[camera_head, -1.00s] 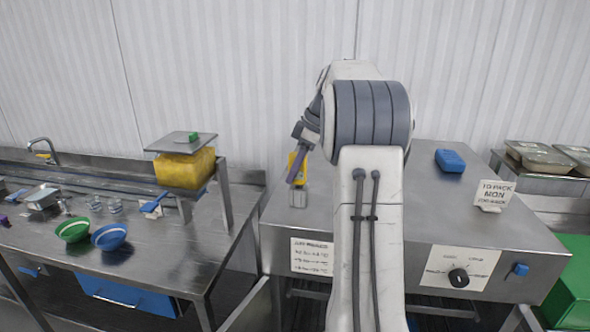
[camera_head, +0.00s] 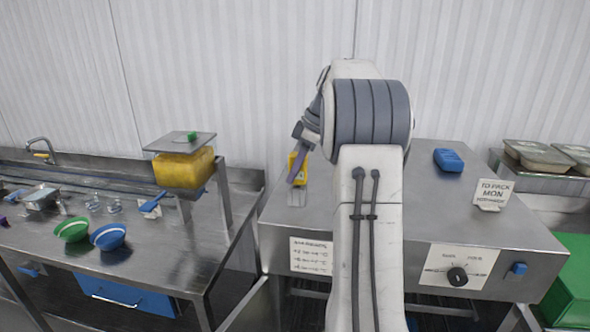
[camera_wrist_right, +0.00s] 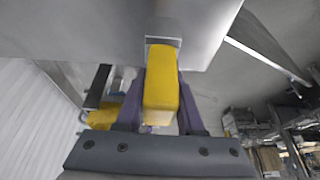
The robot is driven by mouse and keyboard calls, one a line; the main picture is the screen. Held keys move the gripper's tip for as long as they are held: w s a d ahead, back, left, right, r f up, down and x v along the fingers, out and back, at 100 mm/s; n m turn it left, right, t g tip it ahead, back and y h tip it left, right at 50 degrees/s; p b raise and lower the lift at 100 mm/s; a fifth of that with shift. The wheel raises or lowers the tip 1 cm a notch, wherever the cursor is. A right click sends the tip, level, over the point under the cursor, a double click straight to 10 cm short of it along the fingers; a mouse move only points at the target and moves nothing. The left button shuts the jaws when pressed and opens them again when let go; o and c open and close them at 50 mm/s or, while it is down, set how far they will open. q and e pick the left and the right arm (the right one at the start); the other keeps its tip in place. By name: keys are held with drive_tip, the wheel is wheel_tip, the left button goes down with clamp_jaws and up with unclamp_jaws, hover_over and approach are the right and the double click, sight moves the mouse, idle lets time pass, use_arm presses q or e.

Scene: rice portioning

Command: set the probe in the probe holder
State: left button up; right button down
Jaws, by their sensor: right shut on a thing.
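The yellow probe (camera_head: 299,161) is held by its body in my right gripper (camera_head: 299,165), above the left part of the steel unit. In the right wrist view the yellow probe (camera_wrist_right: 161,88) sits between the purple fingers of my right gripper (camera_wrist_right: 160,115), which is shut on it. A small grey holder (camera_head: 297,197) stands on the steel top just below the probe. In the right wrist view a grey edge (camera_wrist_right: 163,41) lies at the probe's far end. I cannot tell whether the probe's tip is inside the holder. My left gripper is not in view.
The steel unit (camera_head: 420,215) carries a blue block (camera_head: 448,160) and a sign card (camera_head: 493,195). A knob (camera_head: 457,277) is on its front. At left, a table holds a green bowl (camera_head: 72,229), a blue bowl (camera_head: 108,236) and a stand with a yellow container (camera_head: 184,168).

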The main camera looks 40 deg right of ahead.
sight(290, 153)
drive_tip(key=shift+f, duration=0.55)
idle(1.1)
unclamp_jaws()
drive_tip(key=shift+r, duration=0.15)
drive_tip(key=shift+r+p, duration=3.45)
drive_tip(key=shift+r, duration=0.5)
drive_tip(key=shift+a+f, duration=0.1)
